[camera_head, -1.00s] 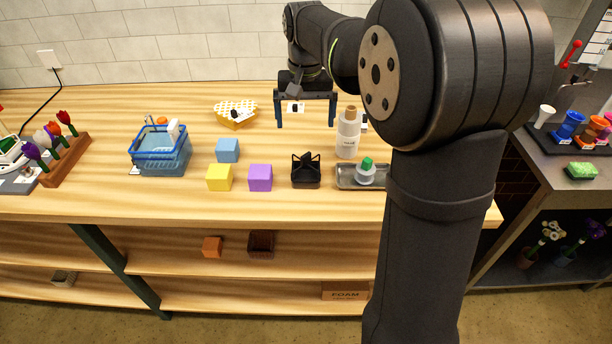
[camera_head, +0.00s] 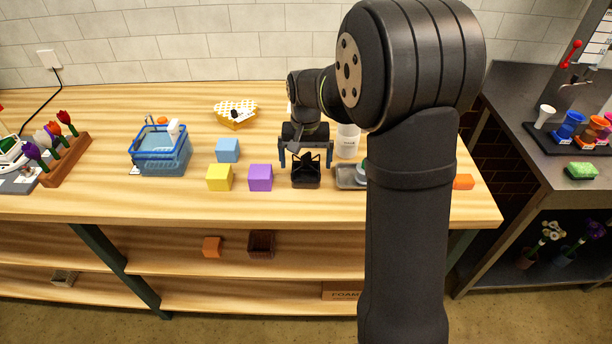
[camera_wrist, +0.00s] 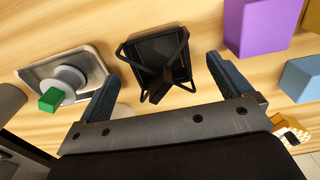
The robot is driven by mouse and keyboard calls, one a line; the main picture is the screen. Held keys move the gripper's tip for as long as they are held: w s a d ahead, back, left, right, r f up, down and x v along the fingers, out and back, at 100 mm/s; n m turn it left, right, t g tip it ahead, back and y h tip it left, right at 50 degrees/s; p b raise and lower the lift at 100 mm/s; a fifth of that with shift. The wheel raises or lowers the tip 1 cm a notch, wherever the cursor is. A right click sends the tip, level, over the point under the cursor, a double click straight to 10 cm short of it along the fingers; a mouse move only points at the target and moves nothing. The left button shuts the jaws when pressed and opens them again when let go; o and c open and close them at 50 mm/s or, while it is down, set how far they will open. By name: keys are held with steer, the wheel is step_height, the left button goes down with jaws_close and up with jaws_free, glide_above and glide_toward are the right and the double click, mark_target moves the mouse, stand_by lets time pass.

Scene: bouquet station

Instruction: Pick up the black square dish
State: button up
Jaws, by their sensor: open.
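The black square dish (camera_head: 306,181) stands upright on the wooden table, with thin black bars crossing above its rim. It also shows in the wrist view (camera_wrist: 158,50). My gripper (camera_head: 306,156) is open and empty, pointing down over the dish. In the wrist view my gripper (camera_wrist: 163,68) has one finger toward each side of the dish, with gaps between. No contact is visible, and I cannot tell the exact height of the fingertips.
A purple cube (camera_head: 260,178) stands left of the dish, with yellow (camera_head: 219,178) and blue (camera_head: 227,150) cubes beyond. A grey metal tray (camera_head: 347,176) sits close on the right, partly hidden by my arm. A white bottle (camera_head: 347,141) stands behind. Bare table lies in front.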

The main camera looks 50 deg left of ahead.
mark_target(306, 175)
step_height(306, 175, down, 4)
steer(key=shift+w+a+f, duration=0.1)
steer(key=shift+w, duration=0.05)
steer(key=c, duration=1.3)
steer(key=shift+r, duration=0.25)
